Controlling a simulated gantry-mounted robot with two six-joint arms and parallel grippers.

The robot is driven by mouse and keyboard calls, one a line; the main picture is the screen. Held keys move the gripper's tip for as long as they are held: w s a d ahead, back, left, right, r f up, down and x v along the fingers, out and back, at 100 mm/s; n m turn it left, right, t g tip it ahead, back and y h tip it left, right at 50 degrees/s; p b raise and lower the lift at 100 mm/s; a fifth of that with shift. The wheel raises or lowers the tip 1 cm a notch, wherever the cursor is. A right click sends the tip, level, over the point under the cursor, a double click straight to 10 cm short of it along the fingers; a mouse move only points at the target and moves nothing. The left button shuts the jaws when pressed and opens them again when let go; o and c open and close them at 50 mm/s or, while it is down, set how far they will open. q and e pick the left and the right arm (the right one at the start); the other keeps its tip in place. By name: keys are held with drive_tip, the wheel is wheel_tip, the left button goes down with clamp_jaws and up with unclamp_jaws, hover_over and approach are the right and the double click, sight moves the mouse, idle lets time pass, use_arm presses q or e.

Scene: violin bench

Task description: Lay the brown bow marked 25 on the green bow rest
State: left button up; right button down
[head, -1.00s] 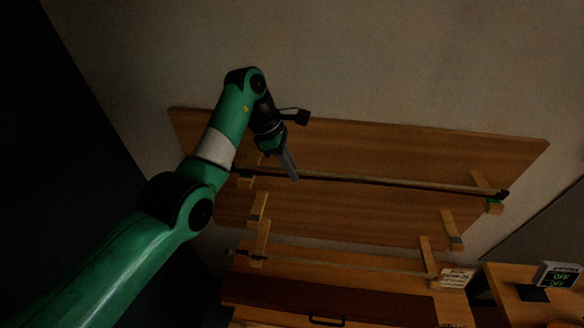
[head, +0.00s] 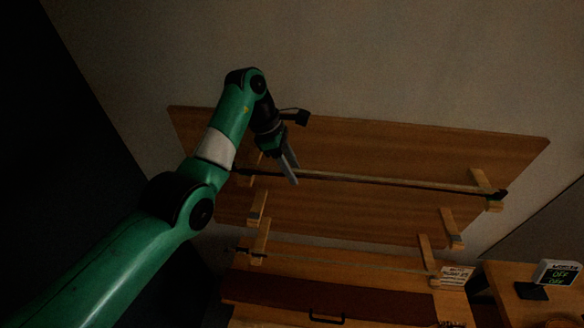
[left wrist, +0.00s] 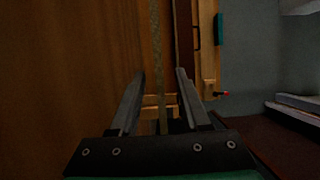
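A long bow (head: 390,181) lies across the upper pair of wooden pegs on the tilted brown board, its dark end (head: 500,194) at the right peg. A second, thinner bow (head: 340,263) lies across the lowest pegs. I cannot read the number 25 on either. My left gripper (head: 291,180) is at the left part of the upper bow, its two fingers apart. In the left wrist view, a long thin strip (left wrist: 155,60), apparently the bow, runs between the open fingers (left wrist: 160,85). A green patch (left wrist: 219,28) shows at the upper right there. My right gripper is out of view.
A middle pair of pegs, left (head: 257,207) and right (head: 450,230), is empty. A dark brown case (head: 270,295) with a handle lies below. A white sign (head: 455,277) and a small display reading OFF (head: 558,273) stand at lower right. The room is dim.

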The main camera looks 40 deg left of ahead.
use_arm(q)
drive_tip(key=shift+a+r, duration=0.1)
drive_tip(key=shift+r, duration=0.2)
drive_tip(key=shift+b+v, duration=0.65)
drive_tip(key=shift+v, duration=0.6)
drive_tip(key=b+v, duration=0.2)
drive_tip(key=b, duration=0.1)
drive_tip(key=shift+s+a+f, duration=0.1)
drive_tip(key=shift+f, duration=0.05)
drive_tip(key=p+v, duration=0.3)
drive_tip(key=v, duration=0.3)
drive_tip(key=shift+r, duration=0.4)
